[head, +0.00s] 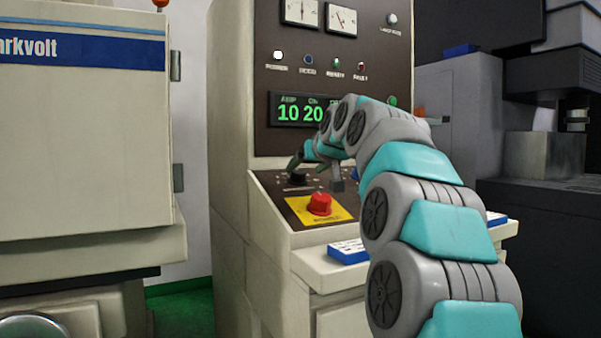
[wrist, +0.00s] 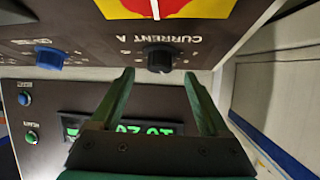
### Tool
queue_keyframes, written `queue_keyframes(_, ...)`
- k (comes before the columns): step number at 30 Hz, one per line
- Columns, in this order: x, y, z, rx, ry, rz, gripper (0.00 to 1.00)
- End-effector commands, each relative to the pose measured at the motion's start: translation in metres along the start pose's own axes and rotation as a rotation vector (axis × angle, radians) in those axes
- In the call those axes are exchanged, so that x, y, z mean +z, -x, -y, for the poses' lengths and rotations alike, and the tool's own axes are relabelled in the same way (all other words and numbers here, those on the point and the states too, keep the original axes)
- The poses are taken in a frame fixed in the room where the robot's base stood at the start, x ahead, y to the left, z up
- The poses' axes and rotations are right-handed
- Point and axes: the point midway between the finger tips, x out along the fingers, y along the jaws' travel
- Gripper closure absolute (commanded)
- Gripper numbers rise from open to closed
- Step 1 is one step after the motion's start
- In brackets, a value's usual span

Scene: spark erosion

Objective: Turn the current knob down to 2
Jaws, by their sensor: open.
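The current knob is black and round on the sloped dark panel, with "CURRENT A" printed upside down beside it in the wrist view (wrist: 160,58); it also shows small in the head view (head: 297,178). My gripper (wrist: 159,74) is open, its two green fingers apart on either side of the knob's line, with the tips just short of the knob or level with its near edge. I see no clear contact. The display (head: 300,111) reads 10 under AMP and 20 beside it. The knob's pointer setting is too small to read.
A red stop button (head: 320,204) on a yellow plate sits in front of the knob. A blue knob (wrist: 50,57) is beside it on the panel. The upright panel carries gauges (head: 300,12) and small lamps. A cream machine (head: 80,140) stands at left.

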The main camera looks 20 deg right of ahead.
Motion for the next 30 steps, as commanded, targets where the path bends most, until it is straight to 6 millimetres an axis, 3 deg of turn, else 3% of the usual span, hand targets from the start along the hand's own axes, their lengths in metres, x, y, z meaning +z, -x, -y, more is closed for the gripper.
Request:
queue_keyframes(3, -0.001, -0.020, 0.000, 0.000, 0.000, 0.001, 0.20)
queue_keyframes(9, -0.001, -0.043, 0.000, 0.000, 0.000, 0.000, 0.20)
queue_keyframes(18, 0.000, -0.046, 0.000, 0.000, 0.000, 0.000, 0.22)
queue_keyframes(30, 0.000, -0.046, 0.000, 0.000, 0.000, 0.000, 0.67)
